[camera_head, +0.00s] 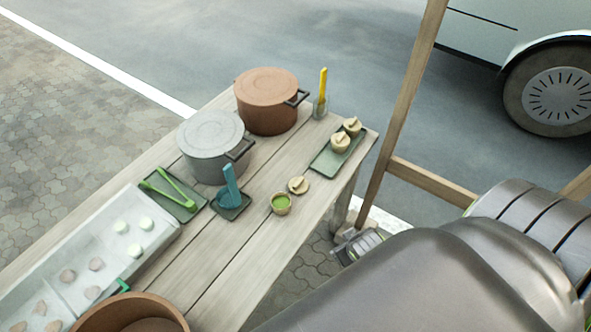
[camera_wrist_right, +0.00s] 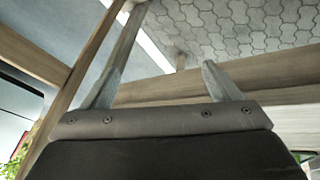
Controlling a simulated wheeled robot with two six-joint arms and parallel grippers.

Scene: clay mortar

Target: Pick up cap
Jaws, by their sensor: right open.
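A small round wooden cap (camera_head: 299,186) with a bar handle lies on the table just behind an open small pot (camera_head: 281,204) with green contents. Two similar pots with caps on, a nearer one (camera_head: 340,142) and a farther one (camera_head: 352,126), stand on a dark green tray (camera_head: 325,160). My right gripper (camera_head: 341,244) is beyond the table's right edge, apart from the cap, partly hidden by my arm. In the right wrist view the gripper (camera_wrist_right: 160,82) is open and empty, facing table wood and paving. My left gripper is out of view.
Behind the cap are a grey pot (camera_head: 212,140), a brown pot (camera_head: 268,100) and a yellow-handled tool (camera_head: 323,85) in a glass. A wooden post (camera_head: 405,100) rises beyond the table's right edge.

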